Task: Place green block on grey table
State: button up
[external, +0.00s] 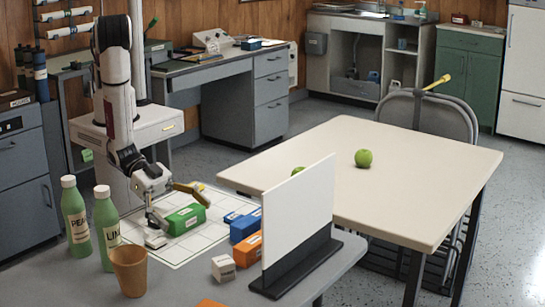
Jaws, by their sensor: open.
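A green block (186,218) lies on a white gridded mat that rests on the grey table (190,283) in the external view. My gripper (173,208) is low over the mat, just left of and above the block. Its fingers are spread apart, one in front at the left and one behind the block's upper end. The block appears to sit at or between the fingers; I cannot tell whether either finger touches it. Part of the mat is hidden by the block and gripper.
Blue blocks (243,225) and an orange block (248,249) lie right of the green one. A white upright panel (298,212) stands at the table's right edge. Green bottles (75,210), a brown cup (129,270) and a white cube (223,268) stand nearby. A cream table (420,175) holds green apples (363,158).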

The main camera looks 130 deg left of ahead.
aim_at(185, 211)
jog(key=c, duration=1.4)
jog(key=shift+r, duration=0.2)
jog(key=shift+r, duration=4.85)
